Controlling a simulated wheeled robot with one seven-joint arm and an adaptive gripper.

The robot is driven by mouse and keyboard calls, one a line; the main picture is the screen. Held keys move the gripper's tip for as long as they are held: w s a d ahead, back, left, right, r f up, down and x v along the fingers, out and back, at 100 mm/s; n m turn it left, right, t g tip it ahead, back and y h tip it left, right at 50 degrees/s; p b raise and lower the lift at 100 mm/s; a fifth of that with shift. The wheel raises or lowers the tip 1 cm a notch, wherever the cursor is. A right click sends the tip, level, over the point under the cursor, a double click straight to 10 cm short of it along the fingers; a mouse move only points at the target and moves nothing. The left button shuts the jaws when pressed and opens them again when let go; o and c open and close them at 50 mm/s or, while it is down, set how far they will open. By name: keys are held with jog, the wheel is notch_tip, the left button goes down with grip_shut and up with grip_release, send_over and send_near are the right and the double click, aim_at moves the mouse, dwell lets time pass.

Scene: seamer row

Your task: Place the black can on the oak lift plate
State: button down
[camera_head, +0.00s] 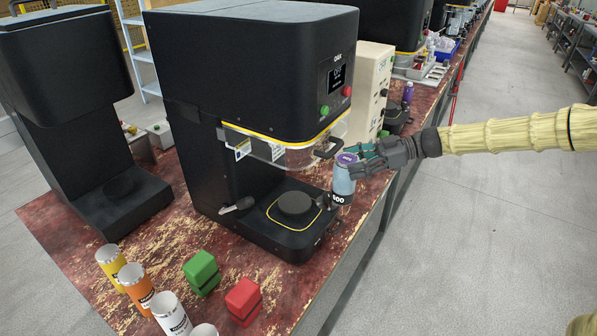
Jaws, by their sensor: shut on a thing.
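My gripper (358,156), with teal and dark fingers, is shut on a can (343,184) right of the middle. The can looks blue-grey with a purplish top and a black band with white marks low down; I see no all-black can. It is upright at the right front corner of the large black seamer (250,60); whether its bottom touches anything is unclear. The seamer has a small label that may read OAK. Its round dark lift plate (295,204) is bare, inside a yellow outline, left of and apart from the can.
A clear guard (290,155) with a dark handle hangs above the lift plate. A lever (237,205) is at its left. Green (201,272) and red (243,300) blocks and several cans (138,284) stand in front. Another black machine (70,110) is at left.

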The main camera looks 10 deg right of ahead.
jog(key=w+a+p, duration=0.2)
jog(key=a+p, duration=0.3)
jog(key=a, duration=0.9)
jog(key=shift+w+a+f, duration=0.15)
jog(key=shift+w+a, duration=0.1)
jog(key=shift+w, duration=0.15)
jog(key=shift+f, duration=0.1)
jog(key=shift+c, duration=2)
grip_release()
